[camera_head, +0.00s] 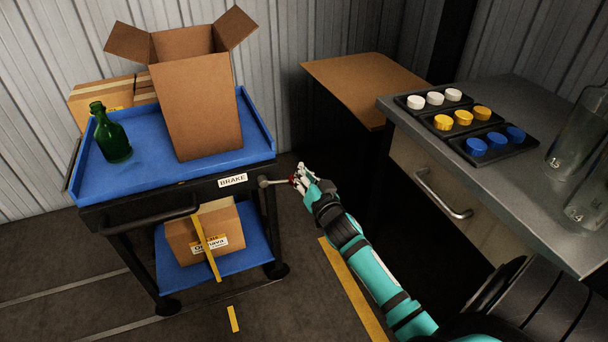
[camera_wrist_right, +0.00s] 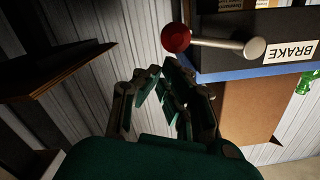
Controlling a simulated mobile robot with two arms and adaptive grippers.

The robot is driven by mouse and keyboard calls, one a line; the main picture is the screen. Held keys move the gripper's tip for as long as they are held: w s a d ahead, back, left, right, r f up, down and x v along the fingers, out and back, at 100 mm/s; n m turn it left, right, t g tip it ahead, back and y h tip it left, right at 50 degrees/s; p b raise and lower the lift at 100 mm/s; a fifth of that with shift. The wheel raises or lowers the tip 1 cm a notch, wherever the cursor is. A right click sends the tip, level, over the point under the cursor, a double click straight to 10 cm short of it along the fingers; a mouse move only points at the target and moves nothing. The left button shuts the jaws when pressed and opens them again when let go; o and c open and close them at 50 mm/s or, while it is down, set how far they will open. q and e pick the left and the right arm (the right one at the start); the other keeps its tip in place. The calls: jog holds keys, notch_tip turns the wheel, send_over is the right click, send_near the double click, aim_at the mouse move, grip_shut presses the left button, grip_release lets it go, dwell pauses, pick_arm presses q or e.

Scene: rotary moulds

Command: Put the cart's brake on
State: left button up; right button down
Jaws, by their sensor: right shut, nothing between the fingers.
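The cart (camera_head: 170,182) has a blue top tray and a blue lower shelf. A white BRAKE label (camera_head: 233,180) is on its dark front edge and also shows upside down in the wrist view (camera_wrist_right: 290,53). Right of the label, a grey brake lever (camera_head: 274,182) sticks out sideways, about level, ending in a red knob (camera_wrist_right: 176,37). My right gripper (camera_head: 302,177) is at the knob end of the lever. In the wrist view its fingertips (camera_wrist_right: 163,68) are shut and empty, close to the knob; whether they touch it is unclear. My left gripper is not in view.
An open cardboard box (camera_head: 195,105) and a green bottle (camera_head: 111,135) stand on the cart; another box (camera_head: 206,235) is on its lower shelf. At right, a grey counter (camera_head: 510,90) with a drawer handle holds trays of coloured caps (camera_head: 463,118) and glass bottles.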

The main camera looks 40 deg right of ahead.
jog(key=shift+f, duration=0.15)
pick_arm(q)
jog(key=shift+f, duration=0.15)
pick_arm(e)
jog(key=shift+f+m, duration=0.2)
jog(key=shift+m, duration=0.2)
jog(key=shift+d+f, duration=0.1)
jog(key=shift+f, duration=0.05)
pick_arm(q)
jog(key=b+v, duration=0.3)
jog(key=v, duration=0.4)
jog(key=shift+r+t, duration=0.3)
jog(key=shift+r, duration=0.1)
pick_arm(e)
jog(key=w+a+f+m, duration=0.1)
jog(key=a+f+m, duration=0.5)
jog(key=f+m, duration=0.4)
jog(key=shift+w+a+f+m+t, duration=0.3)
jog(key=shift+a+f+m+t, duration=0.1)
jog(key=shift+m, duration=2)
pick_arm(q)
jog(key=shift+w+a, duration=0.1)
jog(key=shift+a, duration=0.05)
